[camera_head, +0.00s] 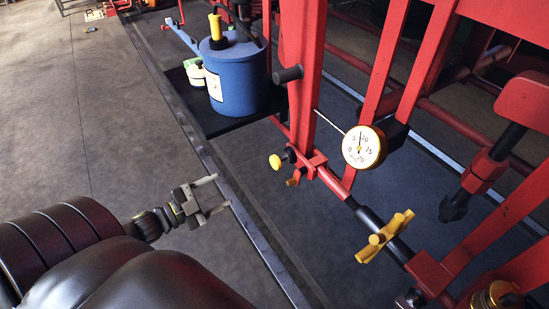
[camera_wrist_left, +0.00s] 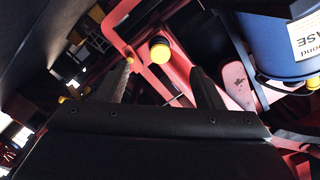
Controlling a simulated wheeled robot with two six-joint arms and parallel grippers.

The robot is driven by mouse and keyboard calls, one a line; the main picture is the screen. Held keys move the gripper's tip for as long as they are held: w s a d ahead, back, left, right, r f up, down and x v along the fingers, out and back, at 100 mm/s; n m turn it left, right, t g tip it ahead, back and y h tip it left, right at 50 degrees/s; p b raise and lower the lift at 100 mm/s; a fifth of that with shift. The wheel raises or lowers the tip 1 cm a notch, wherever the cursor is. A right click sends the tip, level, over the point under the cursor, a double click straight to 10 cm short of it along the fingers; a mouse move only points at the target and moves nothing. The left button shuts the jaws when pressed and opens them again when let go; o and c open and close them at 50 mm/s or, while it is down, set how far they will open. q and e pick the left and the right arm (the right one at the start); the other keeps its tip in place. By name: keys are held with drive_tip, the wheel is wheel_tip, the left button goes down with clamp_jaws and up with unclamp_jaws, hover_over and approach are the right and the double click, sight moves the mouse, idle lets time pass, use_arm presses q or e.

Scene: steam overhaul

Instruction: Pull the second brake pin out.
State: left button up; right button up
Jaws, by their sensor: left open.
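A pin with a round yellow knob (camera_head: 275,162) sticks out on a short black stem from the red frame, below the blue drum. A yellow knob also shows in the left wrist view (camera_wrist_left: 160,50), ahead of the gap between my fingers; it looks like the same pin. My left gripper (camera_head: 220,193) is open and empty, to the left of and nearer than the knob, apart from it. Its two dark fingers (camera_wrist_left: 162,80) show spread in the wrist view. I cannot tell which knob is the second brake pin. My right gripper is out of view.
A blue drum (camera_head: 238,80) stands on a dark tray behind the knob. A dial gauge (camera_head: 363,147) and a yellow handle (camera_head: 385,237) sit on the red frame to the right. A metal rail (camera_head: 258,245) runs along the floor. Open grey floor (camera_head: 90,130) lies at left.

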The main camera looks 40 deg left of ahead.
sight(273, 163)
use_arm(q)
drive_tip(key=shift+m+h, duration=0.5)
drive_tip(key=shift+h, duration=0.2)
drive_tip(key=r+p+x, duration=0.1)
drive_tip(key=x, duration=0.5)
drive_tip(key=d+p+x, duration=0.1)
drive_tip(key=x, duration=0.5)
drive_tip(key=r+p+x, duration=0.1)
drive_tip(key=x, duration=0.5)
drive_tip(key=shift+s+d+r+p, duration=0.2)
drive_tip(key=shift+s+r+p, duration=0.1)
